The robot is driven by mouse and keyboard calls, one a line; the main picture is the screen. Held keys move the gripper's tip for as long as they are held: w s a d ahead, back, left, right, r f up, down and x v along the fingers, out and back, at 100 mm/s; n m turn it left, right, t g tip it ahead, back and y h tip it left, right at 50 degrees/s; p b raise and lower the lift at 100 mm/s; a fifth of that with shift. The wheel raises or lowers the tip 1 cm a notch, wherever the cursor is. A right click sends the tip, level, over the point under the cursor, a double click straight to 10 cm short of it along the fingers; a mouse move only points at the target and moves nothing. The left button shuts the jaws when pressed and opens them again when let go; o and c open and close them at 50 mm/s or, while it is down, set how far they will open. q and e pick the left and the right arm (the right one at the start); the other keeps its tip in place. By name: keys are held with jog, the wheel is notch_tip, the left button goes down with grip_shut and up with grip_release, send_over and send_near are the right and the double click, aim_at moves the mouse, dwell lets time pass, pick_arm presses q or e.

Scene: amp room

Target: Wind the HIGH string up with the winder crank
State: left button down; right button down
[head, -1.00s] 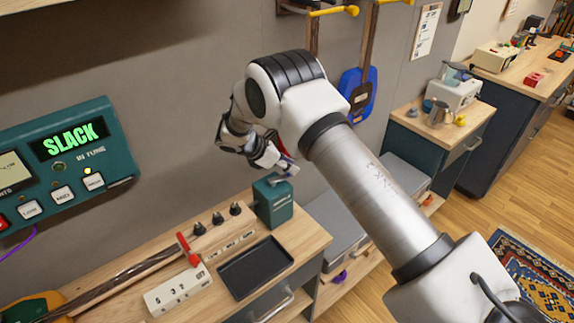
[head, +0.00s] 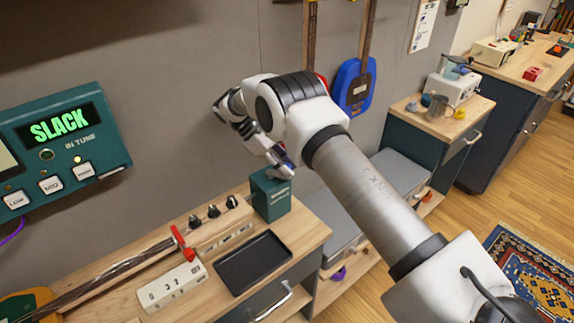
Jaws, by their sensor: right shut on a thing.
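My right gripper (head: 284,162) hangs just above the dark green box (head: 271,196) at the back right of the workbench. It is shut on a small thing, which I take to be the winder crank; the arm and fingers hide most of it. Three dark pegs stand in a row on the bench: left (head: 194,221), middle (head: 213,211) and right (head: 232,202). The green tuner (head: 66,145) on the wall reads SLACK, with a yellow light above its rightmost button (head: 84,171). My left gripper is out of view.
A black tray (head: 253,263) lies in front of the green box. A white block with digits (head: 173,288) and a red lever (head: 182,243) stand by the instrument neck (head: 110,272). A blue guitar (head: 354,86) hangs on the wall behind my right arm.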

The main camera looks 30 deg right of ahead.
jog(key=shift+s+a+f+m, duration=0.1)
jog(key=shift+f+m, duration=0.05)
jog(key=shift+m, duration=0.15)
jog(key=c, duration=1)
grip_release()
jog(key=shift+o, duration=0.2)
notch_tip(320, 180, up, 10)
